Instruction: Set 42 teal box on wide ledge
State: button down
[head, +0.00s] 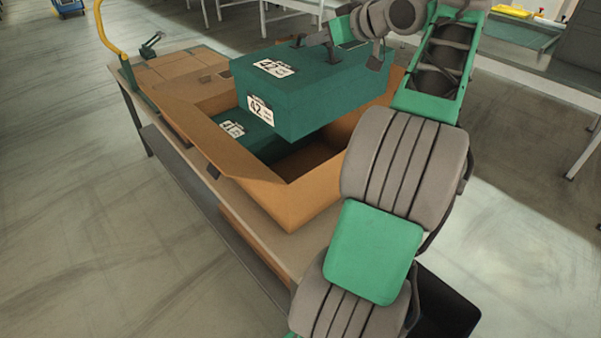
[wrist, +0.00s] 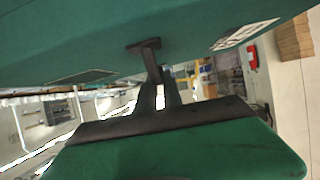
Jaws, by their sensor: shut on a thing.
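A teal box (head: 310,95) with white labels marked 42 hangs above an open cardboard carton (head: 300,205) in the head view. My gripper (head: 335,45) is shut on this box near its top, at the far side. In the wrist view the held teal box (wrist: 120,35) fills the top of the picture, with my gripper (wrist: 150,55) against it. A second teal box (head: 245,130), also labelled 42, lies inside the carton at the left. The carton's right part looks empty. I cannot make out a wide ledge for certain.
The carton stands on a long workbench (head: 285,245) with its flaps open. Closed brown cartons (head: 180,68) and a yellow curved handle (head: 107,30) are at its far left end. A dark bin (head: 445,300) is at lower right. Floor on the left is clear.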

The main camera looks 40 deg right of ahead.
jog(key=shift+a+r, duration=0.2)
jog(key=shift+a, duration=0.1)
jog(key=shift+w+a, duration=0.25)
jog(key=shift+w, duration=0.05)
jog(key=shift+f, duration=0.1)
notch_tip(320, 180, down, 28)
jog(key=b, duration=0.6)
jog(key=shift+r+b, duration=0.25)
jog(key=shift+b, duration=0.15)
jog(key=shift+s+d, duration=0.1)
jog(key=c, duration=1.9)
grip_release()
jog(key=shift+f, duration=0.15)
jog(key=shift+c, duration=0.2)
jog(key=o, duration=0.5)
jog(key=shift+c, duration=0.2)
